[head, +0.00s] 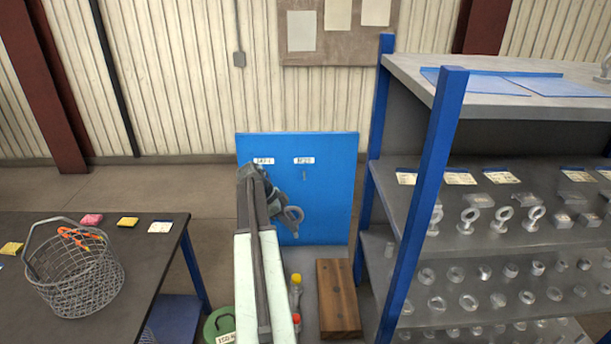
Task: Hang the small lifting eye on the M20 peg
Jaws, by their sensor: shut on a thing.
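A blue board (335,215) stands upright ahead, with two white labels near its top. The right label (304,161) seems to read M20, and a small peg (304,176) shows just below it. My gripper (280,202) is in front of the board, lower and left of that peg. It is shut on a small grey lifting eye (294,215), whose ring points to the right and down. My arm hides the board's left part and most of the area under the left label (264,161). I cannot tell the gap between the eye and the board.
A shelf rack (445,150) with several eyes, nuts and rings stands close on the right. A table (150,250) with a wire basket (80,285) is on the left. A wooden block (338,297) and small bottles (296,290) sit below the board.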

